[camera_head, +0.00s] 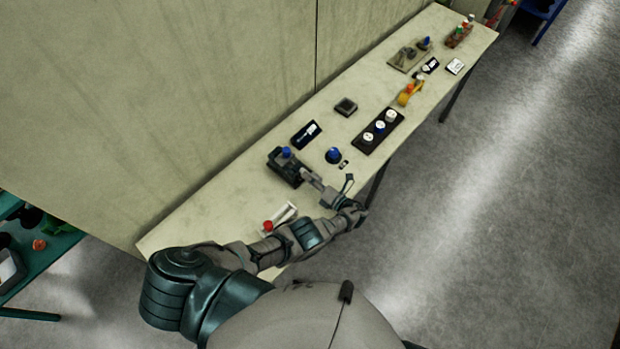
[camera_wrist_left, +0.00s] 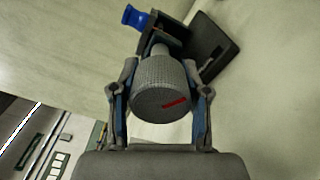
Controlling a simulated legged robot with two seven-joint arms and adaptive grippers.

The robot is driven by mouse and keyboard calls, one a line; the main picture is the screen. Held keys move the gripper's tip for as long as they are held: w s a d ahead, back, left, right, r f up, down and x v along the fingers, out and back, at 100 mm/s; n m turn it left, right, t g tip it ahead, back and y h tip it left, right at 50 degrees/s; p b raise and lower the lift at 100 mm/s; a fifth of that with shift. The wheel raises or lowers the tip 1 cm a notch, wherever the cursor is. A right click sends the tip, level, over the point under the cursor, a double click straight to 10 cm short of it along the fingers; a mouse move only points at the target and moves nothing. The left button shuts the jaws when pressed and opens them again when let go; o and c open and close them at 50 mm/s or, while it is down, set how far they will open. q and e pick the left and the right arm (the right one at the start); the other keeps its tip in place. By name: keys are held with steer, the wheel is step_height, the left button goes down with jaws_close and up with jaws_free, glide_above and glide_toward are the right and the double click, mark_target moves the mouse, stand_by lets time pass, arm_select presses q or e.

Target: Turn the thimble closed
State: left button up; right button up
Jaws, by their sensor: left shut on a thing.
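The thimble (camera_wrist_left: 160,82) is a grey knurled cylinder with a red mark on its end face, which is turned to the left wrist camera. My left gripper (camera_wrist_left: 158,98) has one finger on each side of it and is shut on it. Behind the thimble a short bare sleeve leads into a dark fixture (camera_wrist_left: 208,48) with a blue knob (camera_wrist_left: 133,16). In the head view the fixture (camera_head: 283,175) stands on the near part of the bench, and my left gripper (camera_head: 308,176) is at its right side. The thimble is too small to make out there. My right gripper is out of view.
The long pale bench (camera_head: 215,215) runs along a wall. Beyond the fixture are a blue round object (camera_head: 333,155), a dark card (camera_head: 306,134), a black strip with several round pieces (camera_head: 365,146) and a small dark tray (camera_head: 346,106). A red-tipped item (camera_head: 268,225) lies nearer.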

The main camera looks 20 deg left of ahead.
arm_select(q)
steer(key=shift+d+m, duration=0.15)
steer(key=shift+m, duration=2.75)
steer(key=o, duration=1.2)
steer(key=shift+c, duration=0.2)
steer(key=shift+w+d+f, duration=0.1)
steer(key=shift+w+d, duration=0.05)
steer(key=shift+w, duration=0.05)
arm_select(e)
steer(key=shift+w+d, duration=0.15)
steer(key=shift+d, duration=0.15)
